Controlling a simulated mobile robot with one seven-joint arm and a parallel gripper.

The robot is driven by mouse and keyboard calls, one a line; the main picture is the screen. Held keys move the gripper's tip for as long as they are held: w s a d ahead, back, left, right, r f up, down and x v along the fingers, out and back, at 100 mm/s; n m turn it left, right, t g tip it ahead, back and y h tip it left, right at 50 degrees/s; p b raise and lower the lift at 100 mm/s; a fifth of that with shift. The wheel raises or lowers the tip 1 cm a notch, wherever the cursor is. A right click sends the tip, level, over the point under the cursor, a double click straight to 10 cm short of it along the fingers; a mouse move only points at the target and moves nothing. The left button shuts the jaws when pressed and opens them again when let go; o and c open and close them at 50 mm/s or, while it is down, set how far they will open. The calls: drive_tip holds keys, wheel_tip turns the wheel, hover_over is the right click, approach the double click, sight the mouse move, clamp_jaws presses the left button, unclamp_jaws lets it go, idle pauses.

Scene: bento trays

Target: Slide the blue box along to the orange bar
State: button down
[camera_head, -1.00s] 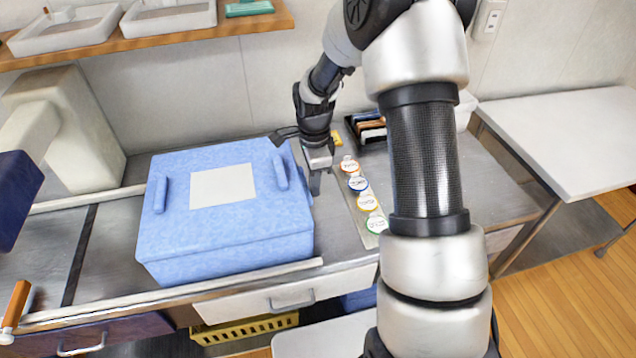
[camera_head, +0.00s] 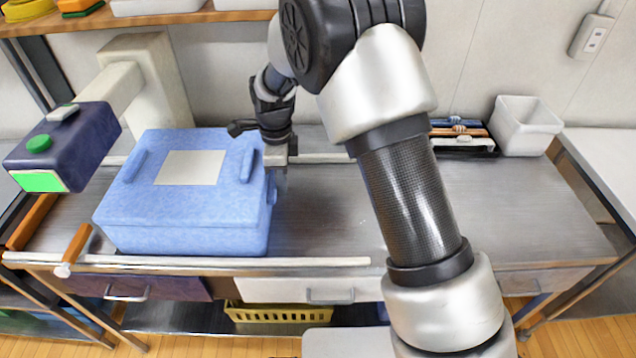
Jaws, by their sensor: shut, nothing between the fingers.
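The blue box (camera_head: 190,215), with a pale label on its lid and handles on both sides, sits upright on the metal counter between two pale rails.
A beige machine (camera_head: 158,80) with a dark head (camera_head: 75,140) stands behind and left of the box. Another orange piece (camera_head: 33,220) lies further left. A black tray (camera_head: 465,146) and a white bin (camera_head: 525,128) stand back right. Counter right of the box is clear.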

drive_tip(key=a, duration=0.9)
drive_tip(key=shift+a+p, duration=0.2)
drive_tip(key=shift+p, duration=0.15)
